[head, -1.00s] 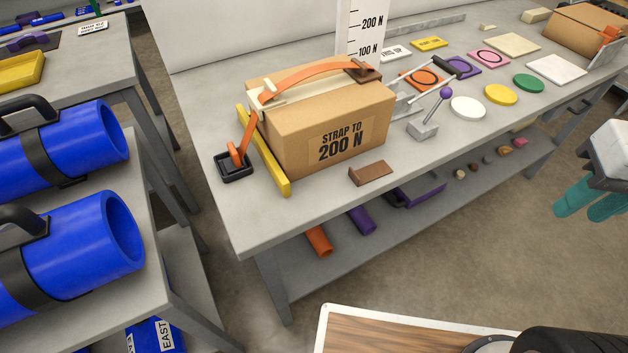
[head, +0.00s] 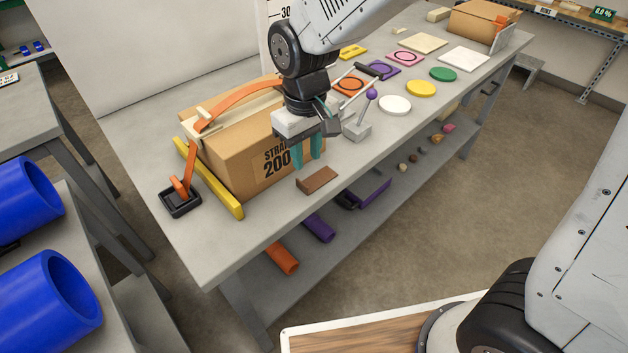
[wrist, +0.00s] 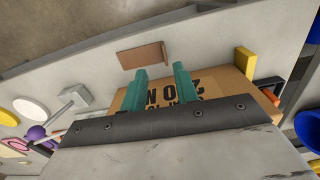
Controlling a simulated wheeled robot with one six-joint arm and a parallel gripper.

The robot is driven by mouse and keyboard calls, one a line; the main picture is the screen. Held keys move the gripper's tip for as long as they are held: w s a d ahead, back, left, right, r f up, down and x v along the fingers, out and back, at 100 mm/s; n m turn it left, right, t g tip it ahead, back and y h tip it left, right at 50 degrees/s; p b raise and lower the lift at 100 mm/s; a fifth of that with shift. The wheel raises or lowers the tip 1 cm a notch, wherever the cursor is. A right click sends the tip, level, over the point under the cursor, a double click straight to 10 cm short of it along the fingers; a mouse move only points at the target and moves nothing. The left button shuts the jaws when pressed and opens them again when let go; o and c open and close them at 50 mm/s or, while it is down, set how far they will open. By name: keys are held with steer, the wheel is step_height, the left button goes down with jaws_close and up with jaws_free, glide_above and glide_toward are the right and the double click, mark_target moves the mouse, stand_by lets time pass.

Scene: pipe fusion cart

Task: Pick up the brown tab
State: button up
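The brown tab (head: 318,180) is a small wedge-like block lying on the grey bench near its front edge, in front of the cardboard box (head: 232,158). In the wrist view the brown tab (wrist: 142,55) lies just beyond my fingertips. My gripper (head: 307,168) has two teal fingers pointing down, beside the box's front face and a little behind the tab. The fingers stand apart with nothing between them; they also show in the wrist view (wrist: 160,70). The tab is fully visible and not touched.
The box carries an orange strap (head: 235,103) and stands by a yellow bar (head: 226,192). A black tray (head: 180,203) is left of it. A lever with a purple ball (head: 371,94) and a white disc (head: 395,105) are to the right. The bench front right of the tab is clear.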

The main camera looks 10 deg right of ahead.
mark_target(304, 181)
steer(key=f, duration=0.8)
steer(key=shift+a, duration=0.3)
jaws_close()
